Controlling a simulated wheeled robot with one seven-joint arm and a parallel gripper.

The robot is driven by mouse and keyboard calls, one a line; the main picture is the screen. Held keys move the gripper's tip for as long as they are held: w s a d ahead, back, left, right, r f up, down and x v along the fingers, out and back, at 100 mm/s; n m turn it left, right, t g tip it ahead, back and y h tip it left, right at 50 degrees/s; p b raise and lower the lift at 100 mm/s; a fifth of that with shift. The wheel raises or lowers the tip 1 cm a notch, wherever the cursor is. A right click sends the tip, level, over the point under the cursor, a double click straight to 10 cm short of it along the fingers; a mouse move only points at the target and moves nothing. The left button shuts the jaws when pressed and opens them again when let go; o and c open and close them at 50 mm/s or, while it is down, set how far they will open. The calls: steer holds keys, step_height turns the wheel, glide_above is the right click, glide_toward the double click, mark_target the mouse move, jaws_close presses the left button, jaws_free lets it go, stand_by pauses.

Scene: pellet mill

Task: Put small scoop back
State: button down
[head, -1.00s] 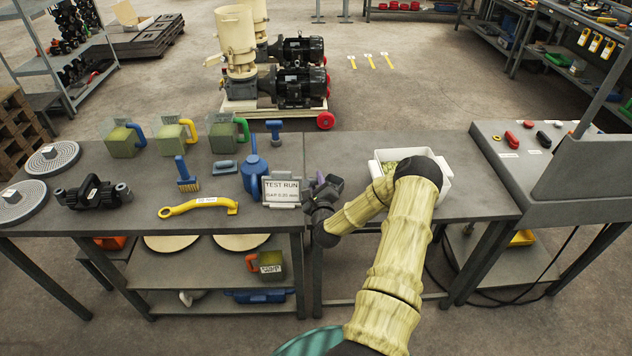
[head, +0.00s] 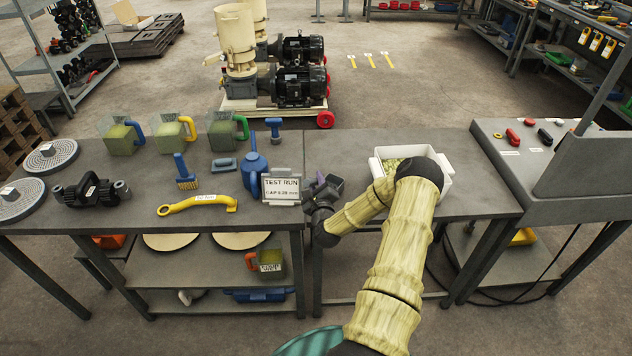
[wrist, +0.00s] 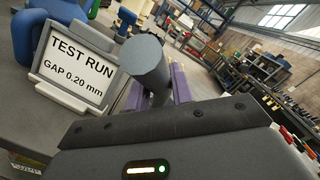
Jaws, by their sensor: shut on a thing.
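My gripper (head: 326,186) is above the grey table, just right of the test-run sign and left of the white bin. Its purple fingers (wrist: 181,82) are shut on a small grey thing, which I take for the small scoop. In the wrist view a thick grey cylinder with a round end (wrist: 143,54) rises between the fingers. In the head view only a small dark part (head: 335,181) shows at the fingertips. The rest of it is hidden, so I cannot tell whether it touches the table.
The test-run sign (head: 281,190) stands close left of my gripper. A white bin of pellets (head: 441,191) stands to the right, partly behind my arm. The table behind my gripper is clear.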

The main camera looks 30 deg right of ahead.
steer(key=shift+f+b, duration=0.15)
steer(key=shift+b, duration=0.2)
stand_by(0.3)
jaws_free()
stand_by(0.5)
steer(key=v, duration=0.9)
stand_by(1.4)
stand_by(0.5)
